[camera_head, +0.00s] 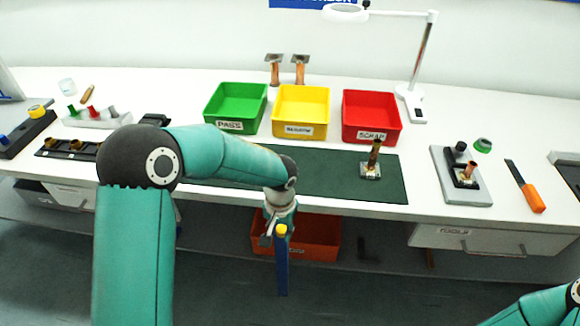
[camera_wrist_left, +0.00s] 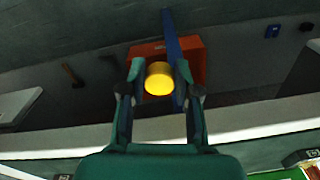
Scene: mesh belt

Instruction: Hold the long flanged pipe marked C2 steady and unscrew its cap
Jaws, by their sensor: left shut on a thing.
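A copper-brown pipe (camera_head: 375,154) stands upright on its square flange (camera_head: 371,171) on the dark green mat (camera_head: 325,180). No marking on it can be read, and no cap can be made out on its top. My left gripper (camera_head: 281,232) is off the table's front edge, well left of and nearer than this pipe. It is shut on a small yellow cap (camera_head: 282,229). In the left wrist view the round yellow cap (camera_wrist_left: 159,76) sits between the two fingers of my left gripper (camera_wrist_left: 160,80). My right gripper is out of view.
An orange-red bin (camera_head: 320,238) stands below the table behind my left gripper. Green (camera_head: 235,105), yellow (camera_head: 301,108) and red (camera_head: 371,117) trays line the table's back. Two flanged pipes (camera_head: 274,72) stand behind them. A fixture (camera_head: 462,175) and an orange-handled tool (camera_head: 530,197) lie right.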

